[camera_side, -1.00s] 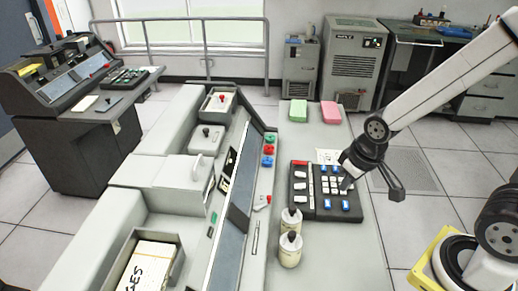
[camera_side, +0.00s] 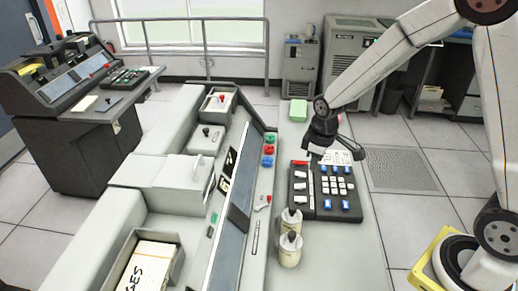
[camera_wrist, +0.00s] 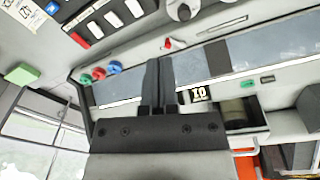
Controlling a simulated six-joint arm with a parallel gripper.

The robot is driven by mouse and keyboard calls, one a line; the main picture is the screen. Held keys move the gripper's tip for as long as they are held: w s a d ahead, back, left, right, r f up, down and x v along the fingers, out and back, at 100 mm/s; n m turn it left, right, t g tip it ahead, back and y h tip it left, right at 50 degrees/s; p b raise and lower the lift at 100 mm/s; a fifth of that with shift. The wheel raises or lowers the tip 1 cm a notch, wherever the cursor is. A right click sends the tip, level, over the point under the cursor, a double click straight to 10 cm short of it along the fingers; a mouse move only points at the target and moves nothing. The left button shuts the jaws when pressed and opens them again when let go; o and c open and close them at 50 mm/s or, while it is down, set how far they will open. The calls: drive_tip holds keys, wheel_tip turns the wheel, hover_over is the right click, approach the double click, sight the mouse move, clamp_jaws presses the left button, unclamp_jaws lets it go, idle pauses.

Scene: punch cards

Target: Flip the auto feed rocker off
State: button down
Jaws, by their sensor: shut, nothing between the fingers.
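A black key panel (camera_side: 326,207) with white keys, blue keys and a red part sits on the grey counter. Along its left side is a column of white rocker-like switches (camera_side: 299,186); they also show as a row (camera_wrist: 112,20) at the top of the wrist view. I cannot read which one is auto feed, nor its on or off position. My gripper (camera_side: 314,158) is over the far left end of the panel, its tips hard to make out. In the wrist view my gripper's dark fingers (camera_wrist: 159,62) are together and empty.
Red, green and blue knobs (camera_side: 268,150) stand left of the panel. A small red-tipped lever (camera_side: 264,202) is nearby. Two cream jars (camera_side: 290,235) stand close in front of the panel. A green block (camera_side: 298,110) is behind it.

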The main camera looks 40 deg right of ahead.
sight(295, 200)
drive_tip(key=w+d+f+n+g, duration=0.1)
drive_tip(key=w+d+f+n, duration=0.1)
drive_tip(key=w+f+n, duration=0.2)
drive_tip(key=w+f, duration=0.1)
drive_tip(key=w, duration=0.2)
drive_tip(key=shift+w+d+f, duration=0.15)
drive_tip(key=shift+d+f, duration=0.1)
drive_tip(key=shift+d, duration=0.05)
drive_tip(key=shift+f, duration=0.15)
drive_tip(key=shift+f, duration=6.85)
drive_tip(key=shift+f, duration=0.1)
drive_tip(key=shift+a+f, duration=0.1)
drive_tip(key=shift+f, duration=0.05)
drive_tip(key=shift+s+d+r, duration=0.45)
drive_tip(key=shift+d, duration=0.05)
